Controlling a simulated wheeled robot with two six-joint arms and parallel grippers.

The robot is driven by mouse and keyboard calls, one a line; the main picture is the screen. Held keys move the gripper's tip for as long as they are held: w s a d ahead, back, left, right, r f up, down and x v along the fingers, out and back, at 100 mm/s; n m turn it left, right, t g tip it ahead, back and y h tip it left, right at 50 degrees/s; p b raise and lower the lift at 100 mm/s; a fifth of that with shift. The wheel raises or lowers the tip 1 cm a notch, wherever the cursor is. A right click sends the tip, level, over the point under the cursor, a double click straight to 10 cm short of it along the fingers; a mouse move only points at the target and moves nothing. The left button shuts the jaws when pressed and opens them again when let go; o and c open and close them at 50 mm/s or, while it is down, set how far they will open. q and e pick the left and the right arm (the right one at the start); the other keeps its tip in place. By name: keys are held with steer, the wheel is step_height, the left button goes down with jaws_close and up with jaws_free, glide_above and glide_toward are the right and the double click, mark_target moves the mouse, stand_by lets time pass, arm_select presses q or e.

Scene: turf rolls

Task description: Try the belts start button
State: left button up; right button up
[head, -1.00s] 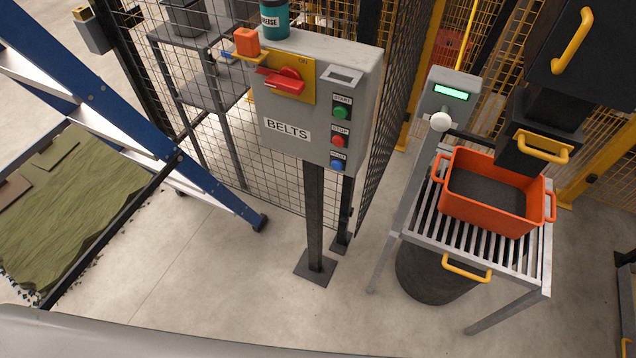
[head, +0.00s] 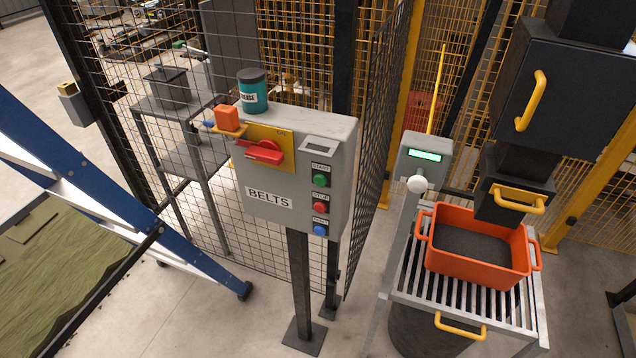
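The grey belts control box (head: 292,218) stands upright on a dark post in the middle of the head view. Its green start button (head: 320,180) is on the right side of the front face, above a red stop button (head: 320,207) and a blue button (head: 319,230). A red rotary switch handle (head: 262,152) sits on a yellow plate at the upper left of the face, with an orange block (head: 227,117) beside it. Neither of my grippers is in view.
A teal grease tub (head: 252,94) stands on top of the box. Mesh fencing (head: 368,150) is behind. A blue ladder (head: 130,215) is at left. At right, an orange crate (head: 447,255) sits on a slatted stand (head: 520,318). Floor in front is clear.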

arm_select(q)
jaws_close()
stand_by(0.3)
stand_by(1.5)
